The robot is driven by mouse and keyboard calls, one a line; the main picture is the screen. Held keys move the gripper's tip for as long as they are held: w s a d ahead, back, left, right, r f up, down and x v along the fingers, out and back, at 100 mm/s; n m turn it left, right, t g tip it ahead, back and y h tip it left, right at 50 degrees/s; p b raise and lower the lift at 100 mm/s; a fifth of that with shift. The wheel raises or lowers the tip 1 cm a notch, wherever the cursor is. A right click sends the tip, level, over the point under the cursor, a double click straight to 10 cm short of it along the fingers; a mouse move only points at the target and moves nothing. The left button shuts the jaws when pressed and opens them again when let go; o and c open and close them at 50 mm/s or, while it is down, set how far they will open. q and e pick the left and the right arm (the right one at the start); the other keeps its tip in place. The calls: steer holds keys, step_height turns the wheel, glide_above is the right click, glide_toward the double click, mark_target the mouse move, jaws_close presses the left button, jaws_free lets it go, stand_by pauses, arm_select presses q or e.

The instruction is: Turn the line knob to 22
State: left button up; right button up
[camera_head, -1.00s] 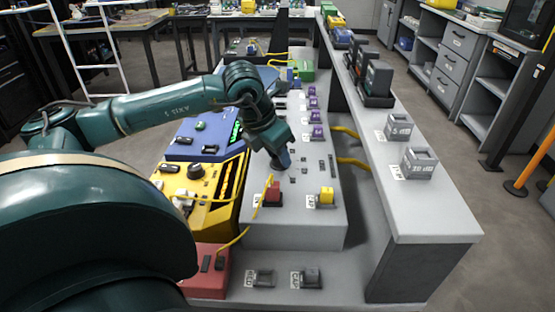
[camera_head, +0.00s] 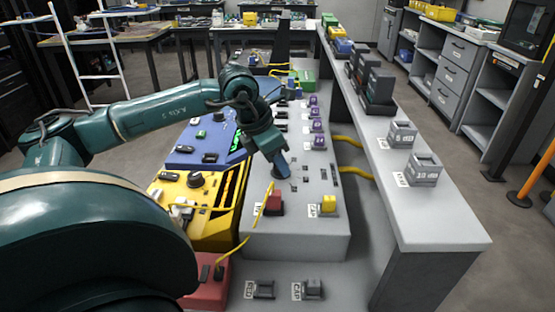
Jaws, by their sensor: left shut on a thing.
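My left gripper (camera_head: 281,168) reaches down onto the top of the grey console (camera_head: 308,232), in its middle part. Its fingers are shut at the console surface on what seems to be the line knob. The knob is hidden by the fingers and wrist, so its pointer and number cannot be read. Small dark switches and sockets lie just right of the fingertips. My right gripper is not in view.
A yellow box with a black knob (camera_head: 196,180), a blue box (camera_head: 204,147) and a red box (camera_head: 209,284) stand left of the console. A red block (camera_head: 274,202) and a yellow block (camera_head: 329,203) sit nearer me. A raised grey shelf (camera_head: 437,226) runs along the right.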

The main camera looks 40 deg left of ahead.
arm_select(q)
steer(key=o, duration=1)
steer(key=v, duration=1.3)
steer(key=shift+r, duration=0.1)
